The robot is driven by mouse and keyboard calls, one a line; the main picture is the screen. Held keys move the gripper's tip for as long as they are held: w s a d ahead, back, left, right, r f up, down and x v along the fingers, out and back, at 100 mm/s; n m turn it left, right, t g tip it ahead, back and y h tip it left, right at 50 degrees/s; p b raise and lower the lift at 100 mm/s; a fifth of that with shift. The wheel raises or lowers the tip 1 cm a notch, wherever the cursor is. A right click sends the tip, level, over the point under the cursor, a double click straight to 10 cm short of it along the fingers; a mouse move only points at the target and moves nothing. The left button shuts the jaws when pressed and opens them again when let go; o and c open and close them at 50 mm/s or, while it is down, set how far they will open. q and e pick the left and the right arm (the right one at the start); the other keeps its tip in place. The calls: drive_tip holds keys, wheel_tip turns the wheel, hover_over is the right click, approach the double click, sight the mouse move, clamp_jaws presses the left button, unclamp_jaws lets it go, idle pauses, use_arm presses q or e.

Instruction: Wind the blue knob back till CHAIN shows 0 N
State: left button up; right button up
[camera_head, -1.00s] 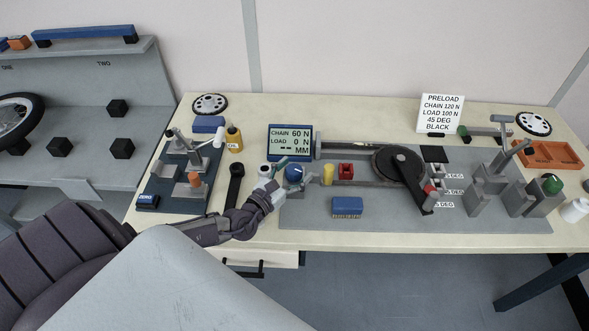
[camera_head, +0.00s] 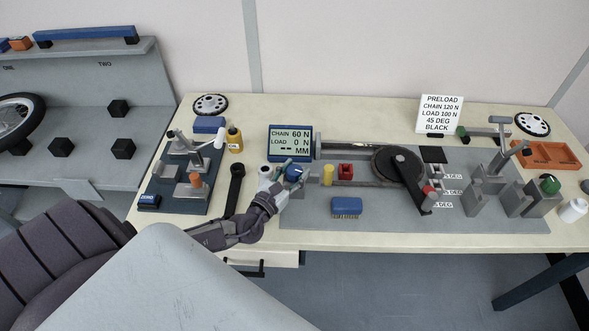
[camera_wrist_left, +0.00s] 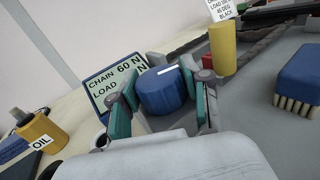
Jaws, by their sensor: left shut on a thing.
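The blue knob (camera_head: 293,174) sits at the left end of the grey rig plate, below the display. In the left wrist view the knob (camera_wrist_left: 162,90) has a white mark on its top. My left gripper (camera_head: 282,180) is shut on the knob, with its teal-padded fingers on either side of it in the left wrist view (camera_wrist_left: 160,100). The display (camera_head: 290,143) reads CHAIN 60 N, LOAD 0 N and dashes before MM. My right gripper is not in view.
A yellow cylinder (camera_head: 328,175), a red block (camera_head: 345,171) and a blue brush (camera_head: 346,206) are right of the knob. A PRELOAD sign (camera_head: 440,114) stands at the back.

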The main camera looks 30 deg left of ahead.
use_arm(q)
drive_tip(key=n+y+p, duration=0.2)
drive_tip(key=y, duration=0.1)
drive_tip(key=shift+d+r+y, duration=0.1)
drive_tip(key=shift+y, duration=0.3)
drive_tip(key=shift+n+g+y, duration=0.5)
drive_tip(key=shift+n+y, duration=0.5)
drive_tip(key=shift+y, duration=0.2)
drive_tip(key=n+g+y, duration=0.1)
drive_tip(key=n+y, duration=0.1)
drive_tip(key=y, duration=0.1)
drive_tip(key=shift+g, duration=0.4)
drive_tip(key=shift+n+g+y, duration=1.1)
drive_tip(key=shift+n+y, duration=0.3)
drive_tip(key=shift+y, duration=0.3)
drive_tip(key=shift+b, duration=0.3)
drive_tip(key=o, duration=1.2)
drive_tip(key=shift+c, duration=0.2)
